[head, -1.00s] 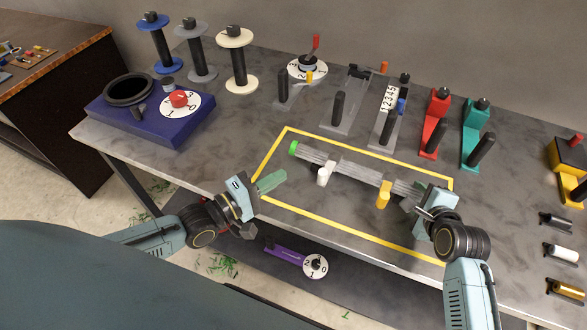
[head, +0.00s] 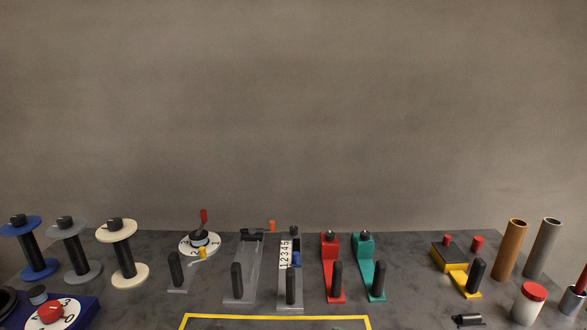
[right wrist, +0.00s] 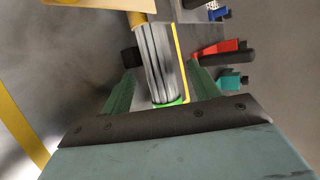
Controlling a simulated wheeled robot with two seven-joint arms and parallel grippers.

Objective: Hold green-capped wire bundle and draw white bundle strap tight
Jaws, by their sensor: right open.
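In the right wrist view a bundle of grey wires (right wrist: 156,62) runs down between the two green fingers of my right gripper (right wrist: 162,88). The gripper is open, with a gap on each side of the bundle. A green cap (right wrist: 168,103) shows at the bundle's near end, close to the palm. The white strap is not in view. My left gripper cannot be made out. A small green sliver shows at the head view's bottom edge, too little to identify.
The head view shows the bench's back: spools (head: 122,255), a dial (head: 200,244), a red tool (head: 331,268), a teal tool (head: 368,268) and upright tubes (head: 510,250). The yellow tape outline (head: 260,318) shows at the bottom. A plain wall stands behind.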

